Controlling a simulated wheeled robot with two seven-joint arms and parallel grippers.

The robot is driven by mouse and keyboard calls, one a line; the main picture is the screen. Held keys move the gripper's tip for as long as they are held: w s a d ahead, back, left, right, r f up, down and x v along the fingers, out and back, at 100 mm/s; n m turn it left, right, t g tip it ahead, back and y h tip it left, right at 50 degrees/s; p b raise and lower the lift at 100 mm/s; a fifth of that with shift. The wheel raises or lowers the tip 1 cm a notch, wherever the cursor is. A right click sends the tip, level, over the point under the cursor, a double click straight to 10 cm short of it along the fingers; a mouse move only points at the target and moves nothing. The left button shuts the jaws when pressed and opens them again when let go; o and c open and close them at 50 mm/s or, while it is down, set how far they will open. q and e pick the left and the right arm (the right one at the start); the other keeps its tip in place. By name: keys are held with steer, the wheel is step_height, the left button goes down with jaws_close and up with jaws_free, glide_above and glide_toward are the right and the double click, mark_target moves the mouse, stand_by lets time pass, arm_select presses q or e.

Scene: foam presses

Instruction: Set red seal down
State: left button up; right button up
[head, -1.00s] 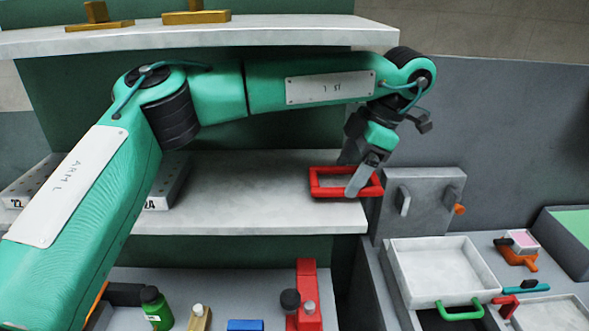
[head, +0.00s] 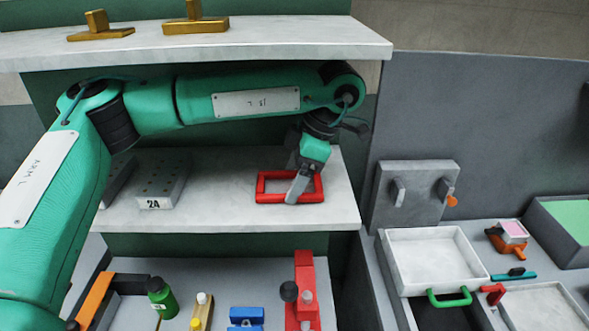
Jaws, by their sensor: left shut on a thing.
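The red seal (head: 272,198) is a rectangular red frame at the right part of the middle shelf (head: 232,212). It looks flat and level, at or just above the shelf surface; I cannot tell if it touches. My left gripper (head: 301,187) comes down from above and is shut on the frame's right part. The gripper's fingers hide some of that part. My right gripper is not in view.
A grey block marked 2A (head: 162,182) stands left on the same shelf. Brass pieces (head: 194,19) sit on the upper shelf. Below are a green bottle (head: 161,297) and a red press (head: 304,285). A white tray (head: 432,257) is at right.

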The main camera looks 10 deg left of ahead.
arm_select(q)
steer(key=shift+d, duration=0.2)
steer(key=shift+f, duration=0.15)
steer(key=o, duration=0.7)
steer(key=shift+a, duration=0.1)
steer(key=shift+o, duration=1.1)
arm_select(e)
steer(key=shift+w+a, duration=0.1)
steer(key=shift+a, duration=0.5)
